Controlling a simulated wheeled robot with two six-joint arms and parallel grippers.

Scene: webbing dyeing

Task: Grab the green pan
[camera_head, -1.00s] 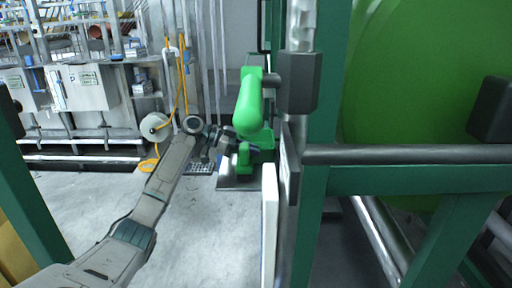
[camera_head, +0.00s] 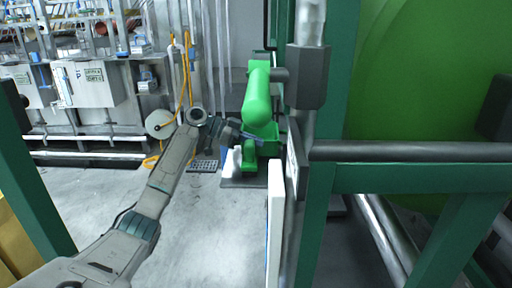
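I cannot make out a clear pan shape. The green things ahead are a rounded green cylinder (camera_head: 258,97) and a green block-like part (camera_head: 249,160) just below it, mid-picture behind the posts. My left gripper (camera_head: 246,140) reaches in from the left, at the near left side of these green parts. Its fingertips overlap them in the picture, so I cannot tell whether they touch or whether the fingers are open. A small white shape (camera_head: 232,161) shows just below the gripper. My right gripper is not in view.
A green frame post (camera_head: 332,130), a grey horizontal bar (camera_head: 410,151) and a large green drum (camera_head: 425,70) fill the right. A white roller (camera_head: 160,124) is at left. Grey floor (camera_head: 205,225) is clear.

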